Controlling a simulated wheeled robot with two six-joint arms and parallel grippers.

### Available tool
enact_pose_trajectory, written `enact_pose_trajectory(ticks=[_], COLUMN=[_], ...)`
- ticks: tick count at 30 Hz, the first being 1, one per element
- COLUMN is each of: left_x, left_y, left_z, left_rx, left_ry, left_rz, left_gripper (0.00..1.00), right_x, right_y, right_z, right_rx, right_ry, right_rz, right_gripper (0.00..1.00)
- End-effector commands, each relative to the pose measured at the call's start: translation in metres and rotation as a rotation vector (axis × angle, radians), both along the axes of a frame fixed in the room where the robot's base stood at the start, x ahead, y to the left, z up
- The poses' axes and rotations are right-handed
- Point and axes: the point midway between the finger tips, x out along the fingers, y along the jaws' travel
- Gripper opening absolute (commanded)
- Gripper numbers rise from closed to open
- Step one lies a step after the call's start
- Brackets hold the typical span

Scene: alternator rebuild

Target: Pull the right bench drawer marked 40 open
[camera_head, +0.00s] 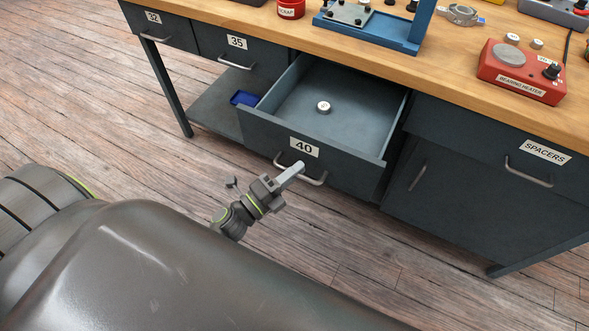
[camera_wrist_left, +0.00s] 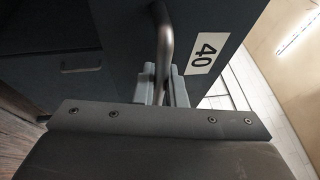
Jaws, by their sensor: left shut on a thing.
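The drawer marked 40 (camera_head: 350,165) stands well out from the bench, its inside showing. A small round metal part (camera_head: 323,107) lies on its floor. The bar handle (camera_head: 317,182) is on its front, below the label 40 (camera_head: 304,148). My left gripper (camera_head: 292,172) is at the handle and shut on it. In the left wrist view the gripper fingers (camera_wrist_left: 163,85) close around the handle bar (camera_wrist_left: 165,40), beside the label 40 (camera_wrist_left: 203,53). My right gripper is in neither view.
The drawers marked 32 (camera_head: 170,31) and 35 (camera_head: 260,65) are shut, as is the SPACERS drawer (camera_head: 480,150). A blue tray (camera_head: 244,98) sits on the lower shelf. A red bearing heater (camera_head: 520,75) stands on the bench top. Wooden floor in front of the drawer is clear.

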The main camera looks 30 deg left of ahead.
Motion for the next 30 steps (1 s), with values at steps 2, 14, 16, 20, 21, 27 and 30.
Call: enact_pose_trajectory(ticks=[2,14,16,20,21,27,30], left_x=[0.000,0.000,0.000,-0.001,-0.003,-0.031,-0.054], left_y=[0.000,0.000,0.000,0.001,0.002,0.014,0.025], left_z=[-0.001,0.000,0.000,-0.001,-0.002,-0.010,-0.015], left_rx=[0.001,0.000,0.000,0.000,0.001,0.004,0.003], left_ry=[0.002,0.001,0.001,0.001,0.002,0.005,0.005], left_rz=[0.001,0.000,0.000,0.000,0.000,0.000,-0.001], left_gripper=[0.17,0.32,0.32,0.32,0.32,0.32,0.32], right_x=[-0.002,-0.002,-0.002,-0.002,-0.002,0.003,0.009], right_y=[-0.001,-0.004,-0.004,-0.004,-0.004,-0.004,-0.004], right_z=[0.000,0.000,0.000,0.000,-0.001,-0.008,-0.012], right_rx=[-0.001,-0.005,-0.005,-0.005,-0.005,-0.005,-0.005], right_ry=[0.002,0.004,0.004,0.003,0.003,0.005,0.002], right_rz=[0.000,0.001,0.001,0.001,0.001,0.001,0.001], right_gripper=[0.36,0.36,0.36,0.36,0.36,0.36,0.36])
